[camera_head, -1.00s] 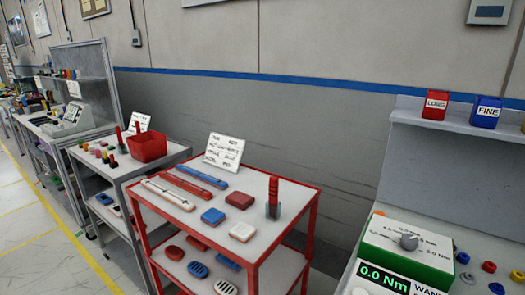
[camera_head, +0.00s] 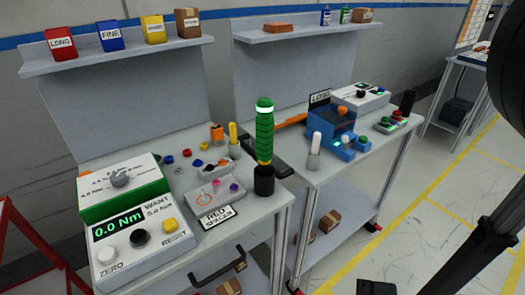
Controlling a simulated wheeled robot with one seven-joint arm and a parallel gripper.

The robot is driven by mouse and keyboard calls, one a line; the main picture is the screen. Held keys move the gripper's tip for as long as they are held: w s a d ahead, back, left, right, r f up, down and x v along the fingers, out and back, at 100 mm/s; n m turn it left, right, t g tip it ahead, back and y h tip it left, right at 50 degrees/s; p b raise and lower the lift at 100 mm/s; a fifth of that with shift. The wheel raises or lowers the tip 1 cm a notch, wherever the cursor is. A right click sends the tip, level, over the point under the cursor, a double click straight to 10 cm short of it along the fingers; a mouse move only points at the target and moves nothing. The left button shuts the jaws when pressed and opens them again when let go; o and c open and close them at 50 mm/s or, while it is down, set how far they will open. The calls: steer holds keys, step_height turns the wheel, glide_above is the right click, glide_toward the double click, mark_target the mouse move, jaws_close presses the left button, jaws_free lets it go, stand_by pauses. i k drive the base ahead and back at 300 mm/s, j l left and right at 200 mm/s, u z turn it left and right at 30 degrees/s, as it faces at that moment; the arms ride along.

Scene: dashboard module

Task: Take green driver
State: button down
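The green driver (camera_head: 265,136) stands upright near the front right corner of the left grey bench. It has a ribbed green handle with a pale glowing band near its rounded top. Its lower end sits in a black holder (camera_head: 264,182), so its tip is hidden. Nothing touches its handle. Dark parts at the right edge look like my own arm, but no fingertips show. I cannot see my gripper.
A torque tester (camera_head: 135,235) reading 0.0 Nm stands left of the driver. A grey block labelled RED SPACER (camera_head: 212,200) is just left of the holder. A second bench with a blue fixture (camera_head: 330,125) stands right. Yellow-lined floor is open at right.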

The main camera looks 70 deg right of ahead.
mark_target(265, 119)
steer(key=z, duration=1.35)
steer(key=k+j+z, duration=0.15)
steer(key=z, duration=0.3)
steer(key=k+z, duration=0.45)
steer(key=i+j, duration=0.05)
steer(key=i, duration=0.05)
